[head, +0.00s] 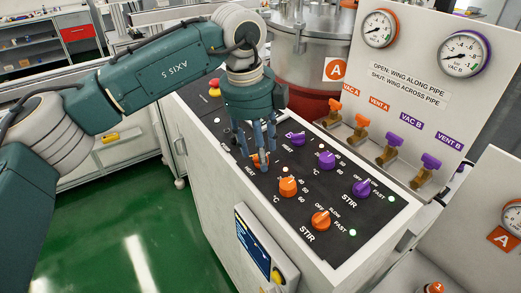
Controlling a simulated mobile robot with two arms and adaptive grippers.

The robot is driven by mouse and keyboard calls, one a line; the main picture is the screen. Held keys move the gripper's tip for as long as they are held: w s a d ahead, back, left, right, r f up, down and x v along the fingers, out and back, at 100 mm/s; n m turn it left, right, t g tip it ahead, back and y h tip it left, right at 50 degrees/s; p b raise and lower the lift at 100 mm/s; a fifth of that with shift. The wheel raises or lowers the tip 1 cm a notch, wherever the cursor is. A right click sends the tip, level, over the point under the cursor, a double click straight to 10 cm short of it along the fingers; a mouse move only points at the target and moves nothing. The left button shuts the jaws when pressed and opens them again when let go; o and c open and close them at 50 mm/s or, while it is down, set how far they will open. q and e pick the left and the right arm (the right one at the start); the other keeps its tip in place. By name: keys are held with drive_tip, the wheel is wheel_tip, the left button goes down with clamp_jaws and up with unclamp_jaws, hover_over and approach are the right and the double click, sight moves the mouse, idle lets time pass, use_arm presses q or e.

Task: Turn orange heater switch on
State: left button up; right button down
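The orange heater switch (260,160) is on the dark control panel (325,222), beside a partly covered "HEAT" label. My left gripper (257,158) points down over it, with its blue-grey fingers around or just in front of the switch. The fingers hide most of the switch, so its setting and any contact with it cannot be told. My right gripper is not in view.
Close by are an orange temperature knob (288,187), an orange stir knob (320,221), and purple knobs (326,160) on the right. A red stop button (214,88) is behind. Valves (387,149) and gauges (463,53) stand at the right.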

use_arm(q)
drive_tip(key=shift+d+f, duration=0.15)
drive_tip(key=shift+f, duration=0.8)
drive_tip(key=shift+c, duration=0.5)
